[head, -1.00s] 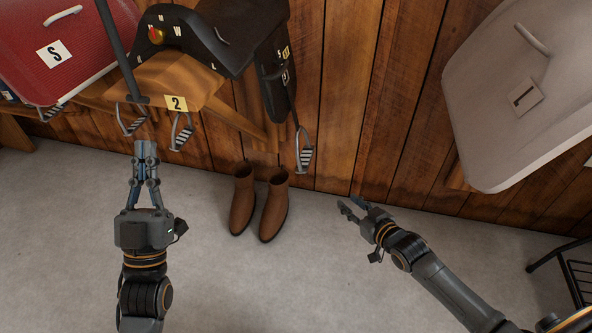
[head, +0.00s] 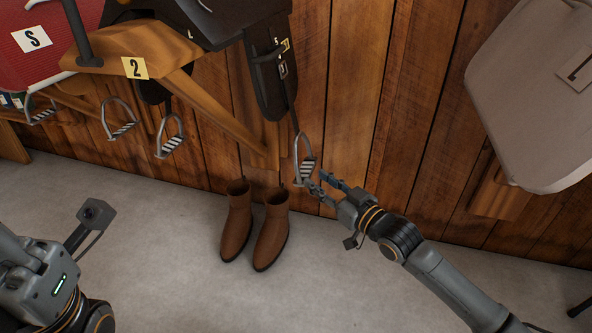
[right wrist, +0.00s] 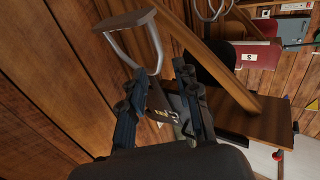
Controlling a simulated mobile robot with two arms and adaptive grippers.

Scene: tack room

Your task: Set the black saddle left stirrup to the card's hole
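The black saddle (head: 222,22) sits on a wooden rack at the top of the head view, partly cut off. Its dark flap (head: 268,75) carries small yellow and pale labels, too small to read. A metal stirrup (head: 297,160) with a striped tread hangs below the flap. My right gripper (head: 321,186) is open beside the stirrup's lower right; I cannot tell whether they touch. In the right wrist view, the stirrup (right wrist: 125,22) shows beyond the open, empty fingers (right wrist: 160,85). My left arm is at the lower left; its fingers are out of view.
A yellow card marked 2 (head: 134,68) is on the wooden rack (head: 215,112). Two other stirrups (head: 118,120) hang at left. Brown boots (head: 270,235) stand on the floor under the rack. A pale saddle pad (head: 530,100) hangs at right.

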